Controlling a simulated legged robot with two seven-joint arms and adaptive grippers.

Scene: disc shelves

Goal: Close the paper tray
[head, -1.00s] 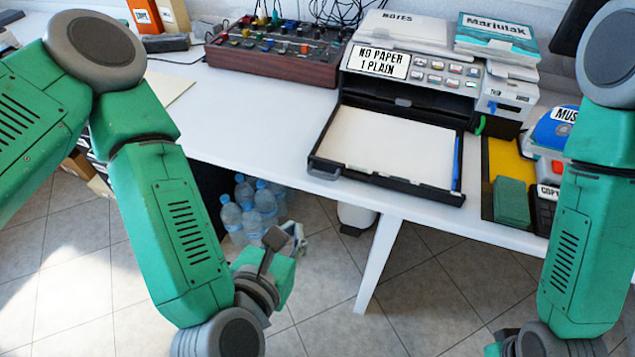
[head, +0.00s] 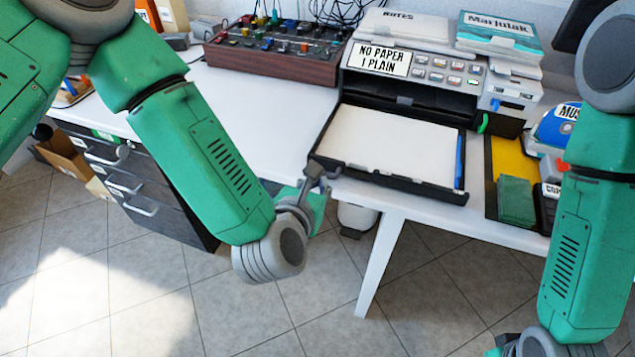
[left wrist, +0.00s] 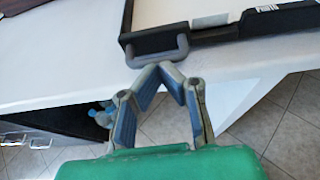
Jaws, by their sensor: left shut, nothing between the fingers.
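The paper tray (head: 385,187) is pulled out from the front of the printer (head: 415,70) and holds white paper (head: 388,145). Its grey handle shows in the left wrist view (left wrist: 157,55) at the tray's front left. My left gripper (head: 322,172) is at the tray's front left corner, by the handle. In the left wrist view its fingertips (left wrist: 172,68) meet just below the handle, with nothing between them. I cannot tell whether they touch the handle. My right arm comes in at the right edge of the head view; its gripper (head: 492,350) is only partly seen at the bottom.
A mixer (head: 275,50) stands left of the printer. A yellow tray (head: 507,158) with a green stack (head: 516,200) is at the right. A drawer cabinet (head: 150,190) stands under the desk at the left. The desk (head: 235,110) is clear left of the paper tray.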

